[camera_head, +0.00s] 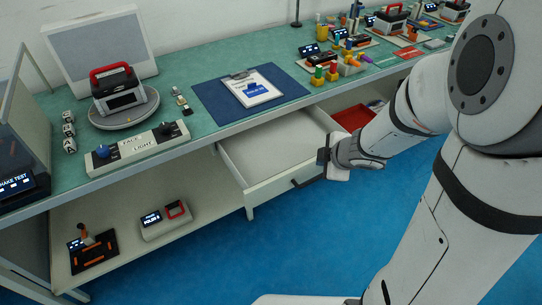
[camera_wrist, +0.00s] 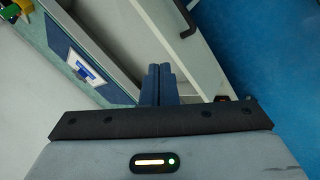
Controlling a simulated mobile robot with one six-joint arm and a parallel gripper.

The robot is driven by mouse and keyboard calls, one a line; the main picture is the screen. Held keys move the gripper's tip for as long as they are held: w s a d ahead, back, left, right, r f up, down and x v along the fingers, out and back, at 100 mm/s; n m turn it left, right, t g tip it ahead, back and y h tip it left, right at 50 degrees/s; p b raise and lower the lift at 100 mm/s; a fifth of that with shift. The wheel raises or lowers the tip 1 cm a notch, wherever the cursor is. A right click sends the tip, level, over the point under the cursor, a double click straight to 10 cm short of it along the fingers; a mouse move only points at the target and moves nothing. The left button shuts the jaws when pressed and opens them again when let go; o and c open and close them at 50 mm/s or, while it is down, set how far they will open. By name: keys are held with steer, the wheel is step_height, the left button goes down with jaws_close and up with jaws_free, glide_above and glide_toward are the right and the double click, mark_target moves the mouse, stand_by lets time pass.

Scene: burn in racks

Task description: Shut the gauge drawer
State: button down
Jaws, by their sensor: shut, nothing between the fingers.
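The gauge drawer (camera_head: 273,151) is a white drawer standing open under the green bench top, and what shows of its inside looks empty. Its front panel (camera_head: 283,191) faces the blue floor and has a dark handle (camera_head: 300,181). My gripper (camera_head: 322,160) is at the right part of the drawer front in the head view. In the wrist view the two dark fingers (camera_wrist: 159,84) are closed together beside the drawer's pale front panel (camera_wrist: 185,45), with the dark handle (camera_wrist: 187,22) farther up. I cannot tell whether the fingertips touch the panel.
A red-lined drawer or bin (camera_head: 355,117) lies right of the drawer, behind my arm. A clipboard (camera_head: 251,88) lies on a blue mat above. A lower shelf (camera_head: 125,240) holds small devices at left. The blue floor (camera_head: 310,235) before the drawer is clear.

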steer(key=s+a+f+n+g+y+b, duration=0.2)
steer(key=s+a+f+n+g+y, duration=0.3)
steer(key=f, duration=0.3)
steer(key=h+b, duration=0.1)
steer(key=b, duration=0.3)
glide_toward(260, 201)
steer(key=s+x, duration=0.1)
steer(key=x, duration=0.3)
steer(key=shift+w+a+n, duration=0.15)
steer(key=shift+w+n, duration=0.15)
steer(key=shift+w, duration=0.15)
